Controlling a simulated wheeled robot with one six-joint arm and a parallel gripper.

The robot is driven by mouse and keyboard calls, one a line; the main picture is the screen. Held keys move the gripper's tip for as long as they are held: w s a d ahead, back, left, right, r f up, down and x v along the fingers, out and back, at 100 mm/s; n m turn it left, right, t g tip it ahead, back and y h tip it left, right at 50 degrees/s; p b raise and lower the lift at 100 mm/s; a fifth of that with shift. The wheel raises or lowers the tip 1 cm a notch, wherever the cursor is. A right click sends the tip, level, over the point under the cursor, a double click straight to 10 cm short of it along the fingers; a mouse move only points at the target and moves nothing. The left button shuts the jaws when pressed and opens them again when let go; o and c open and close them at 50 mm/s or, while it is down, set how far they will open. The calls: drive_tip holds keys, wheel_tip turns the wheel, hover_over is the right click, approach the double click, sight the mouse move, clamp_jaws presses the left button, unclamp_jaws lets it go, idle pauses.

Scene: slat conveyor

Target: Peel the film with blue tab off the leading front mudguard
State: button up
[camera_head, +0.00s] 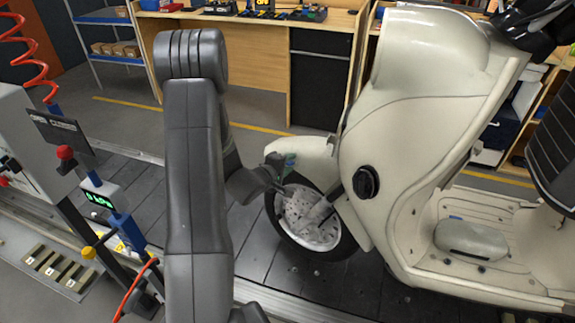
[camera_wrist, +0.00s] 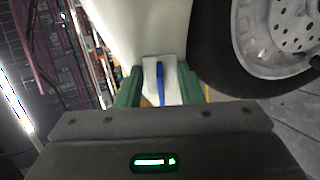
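The cream front mudguard (camera_head: 302,154) sits over the scooter's front wheel (camera_head: 312,220) in the head view. In the wrist view the mudguard (camera_wrist: 145,25) fills the top middle, beside the dark tyre. A narrow blue tab (camera_wrist: 160,84) stands out against a pale patch at the mudguard's lower end. My gripper (camera_wrist: 159,78) has its green fingers apart, one on each side of the tab, with gaps showing. It is at the mudguard's front in the head view (camera_head: 284,163), where my arm partly hides it. The film's edges cannot be made out.
The cream scooter body (camera_head: 425,110) stands close to the right of my gripper. A wooden workbench (camera_head: 255,60) is behind. The slatted conveyor floor (camera_head: 255,245) is bare around the wheel.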

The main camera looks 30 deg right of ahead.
drive_tip(key=shift+c, duration=1)
drive_tip(key=p+v, duration=0.2)
drive_tip(key=v, duration=0.6)
drive_tip(key=shift+s+d+r, duration=0.25)
drive_tip(key=shift+s, duration=0.05)
drive_tip(key=p+v, duration=0.2)
drive_tip(key=v, duration=0.6)
drive_tip(key=shift+s+d+r, duration=0.25)
drive_tip(key=shift+s+r, duration=0.05)
drive_tip(key=shift+s, duration=0.05)
drive_tip(key=p+v, duration=0.1)
drive_tip(key=v, duration=0.4)
drive_tip(key=shift+s+a+r+p, duration=0.1)
drive_tip(key=shift+s+r+p, duration=0.2)
drive_tip(key=shift+s+p, duration=0.15)
drive_tip(key=shift+w, duration=0.1)
